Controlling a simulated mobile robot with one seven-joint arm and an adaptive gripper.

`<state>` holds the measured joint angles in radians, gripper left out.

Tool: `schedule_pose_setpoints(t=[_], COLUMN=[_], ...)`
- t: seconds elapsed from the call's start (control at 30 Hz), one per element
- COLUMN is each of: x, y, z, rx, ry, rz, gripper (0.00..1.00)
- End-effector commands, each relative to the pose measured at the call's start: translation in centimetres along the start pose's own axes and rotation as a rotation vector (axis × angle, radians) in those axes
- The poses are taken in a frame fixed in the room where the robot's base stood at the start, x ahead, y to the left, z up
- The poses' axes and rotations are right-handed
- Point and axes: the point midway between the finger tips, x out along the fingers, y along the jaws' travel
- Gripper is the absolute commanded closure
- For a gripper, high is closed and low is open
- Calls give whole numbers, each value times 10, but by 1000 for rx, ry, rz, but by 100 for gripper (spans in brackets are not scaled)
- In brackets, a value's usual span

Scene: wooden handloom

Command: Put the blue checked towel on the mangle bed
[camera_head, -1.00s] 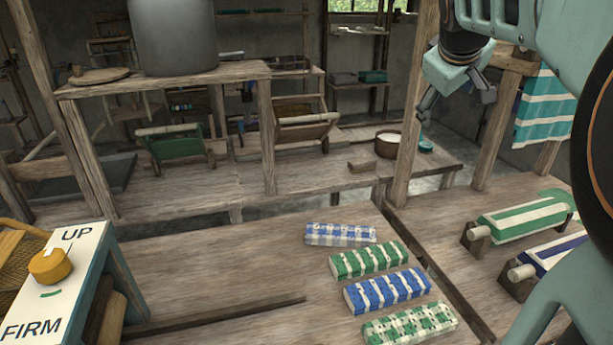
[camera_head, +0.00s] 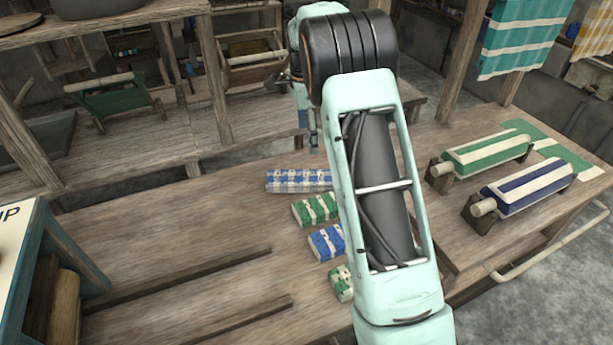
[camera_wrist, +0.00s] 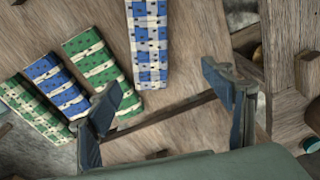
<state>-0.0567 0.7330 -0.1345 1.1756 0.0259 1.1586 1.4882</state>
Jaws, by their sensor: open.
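The blue checked towel (camera_head: 297,181) is a folded blue-and-white bundle lying flat on the wooden table, farthest back in a row of folded towels. My arm hides its right end in the head view. In the wrist view the towel (camera_wrist: 148,45) lies ahead of the gap between my fingers, clear of both. My gripper (camera_wrist: 163,84) is open and empty above the table. My arm mostly covers it in the head view. I cannot make out with certainty which surface is the mangle bed.
Green striped (camera_head: 314,209), blue striped (camera_head: 327,242) and green checked (camera_head: 342,284) towels lie nearby. Two cloth-wrapped rollers (camera_head: 490,155) stand at right. Low wooden rails (camera_head: 190,275) and a lettered panel (camera_head: 15,235) are at left. The table (camera_head: 170,220) between is clear.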

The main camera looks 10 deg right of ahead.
Motion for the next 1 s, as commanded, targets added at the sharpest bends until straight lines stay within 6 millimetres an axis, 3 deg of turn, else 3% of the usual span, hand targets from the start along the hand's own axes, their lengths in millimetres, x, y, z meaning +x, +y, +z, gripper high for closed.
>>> schedule_pose_setpoints(t=[0.1,0.23,0.5,0.77,1.0], x=[24,36,76,97,131], y=[4,6,10,12,18], z=[14,21,26,28,36], rx=[141,219,232,230,230], ry=[-43,-61,-64,-63,-63], rz=[52,80,86,85,85], gripper=[26,26,26,26,26])
